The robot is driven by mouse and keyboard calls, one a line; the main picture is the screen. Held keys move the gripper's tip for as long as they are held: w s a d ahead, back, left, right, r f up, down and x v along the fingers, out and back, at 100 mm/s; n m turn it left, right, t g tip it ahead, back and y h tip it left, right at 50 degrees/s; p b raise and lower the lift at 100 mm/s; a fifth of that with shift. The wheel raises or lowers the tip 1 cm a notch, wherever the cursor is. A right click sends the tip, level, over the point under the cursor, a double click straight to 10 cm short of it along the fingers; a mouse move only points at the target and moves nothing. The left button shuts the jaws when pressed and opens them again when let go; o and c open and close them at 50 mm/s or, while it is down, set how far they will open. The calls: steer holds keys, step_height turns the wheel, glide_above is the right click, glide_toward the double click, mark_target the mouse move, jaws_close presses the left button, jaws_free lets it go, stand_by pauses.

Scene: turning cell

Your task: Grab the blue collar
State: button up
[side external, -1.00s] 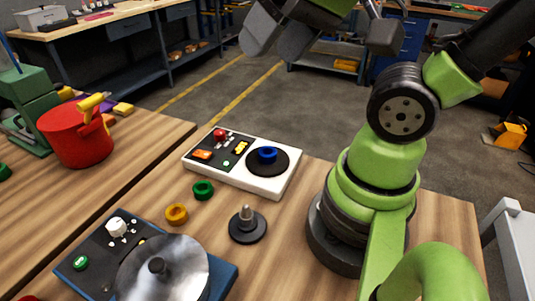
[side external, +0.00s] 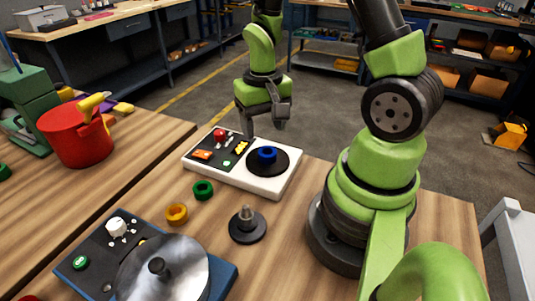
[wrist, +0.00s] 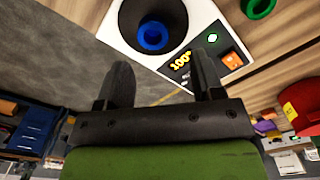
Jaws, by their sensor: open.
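The blue collar (side external: 267,154) sits on the round black plate (side external: 281,163) of the white control unit (side external: 250,181). In the wrist view the blue collar (wrist: 153,36) shows as a ring with an open hole, ahead of the fingers and a little left of the gap's middle. My gripper (side external: 265,130) is open and empty above the white unit, close to the collar but apart from it. Its two dark fingers (wrist: 163,80) show in the wrist view with nothing between them.
A dark peg on a round base (side external: 247,224) stands nearby. A blue unit with a metal disc (side external: 162,270) is in front. A red pot (side external: 75,137) stands at the left.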

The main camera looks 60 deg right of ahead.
mark_target(265, 149)
steer(key=shift+d+f, duration=0.15)
steer(key=shift+f, duration=1.65)
steer(key=shift+d+f, duration=0.15)
steer(key=shift+f, duration=1.65)
steer(key=c, duration=0.9)
